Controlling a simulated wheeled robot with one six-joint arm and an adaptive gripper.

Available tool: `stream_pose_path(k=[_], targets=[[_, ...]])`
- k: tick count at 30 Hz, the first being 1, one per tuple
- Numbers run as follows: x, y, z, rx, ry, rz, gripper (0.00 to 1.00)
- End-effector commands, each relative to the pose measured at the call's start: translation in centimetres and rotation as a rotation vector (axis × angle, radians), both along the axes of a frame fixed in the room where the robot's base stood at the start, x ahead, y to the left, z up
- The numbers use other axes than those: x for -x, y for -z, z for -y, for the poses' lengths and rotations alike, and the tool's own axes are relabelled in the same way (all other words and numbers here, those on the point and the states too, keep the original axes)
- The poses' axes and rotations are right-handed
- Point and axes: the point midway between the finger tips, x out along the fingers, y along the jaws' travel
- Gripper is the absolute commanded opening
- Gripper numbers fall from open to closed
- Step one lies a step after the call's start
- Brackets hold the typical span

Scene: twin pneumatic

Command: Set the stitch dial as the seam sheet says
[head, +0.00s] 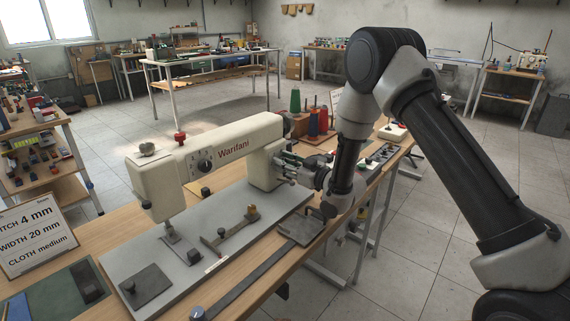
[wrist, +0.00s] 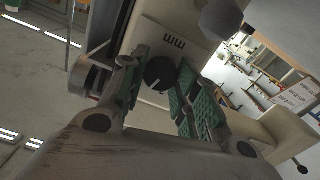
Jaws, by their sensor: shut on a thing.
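The cream sewing machine (head: 215,150), marked Warifani, stands on a grey base plate. My gripper (head: 290,165) is at its right pillar. In the wrist view, a round black dial (wrist: 160,73) with a white pointer line sits between my green-padded fingertips (wrist: 158,88), which are shut on it. A pale plate behind it bears an upside-down "MM". Its scale is not readable, and the head view hides this dial behind my gripper. Another black dial (head: 204,160) with marks around it is on the machine's arm. The seam sheet (head: 38,235) reads "ITCH 4 mm", "WIDTH 20 mm", "CLOTH medium"; its left edge is cut off.
The wooden bench (head: 108,228) carries the machine. Thread spools (head: 313,122) stand behind the pillar. A small dark plate (head: 301,229) lies on the bench below my gripper. A red knob (head: 180,138) tops the machine. Open floor lies to the right.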

Motion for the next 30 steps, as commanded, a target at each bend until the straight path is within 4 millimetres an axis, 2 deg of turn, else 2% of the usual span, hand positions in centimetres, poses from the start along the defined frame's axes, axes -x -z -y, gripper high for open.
stream_pose_path(k=[12,29,30], targets=[[-0.03,0.04,0.06,-0.123,0.0,-0.16,0.07],[-0.05,0.05,0.08,-0.142,0.0,-0.184,0.07],[-0.05,0.05,0.08,-0.142,0.0,-0.184,0.38]])
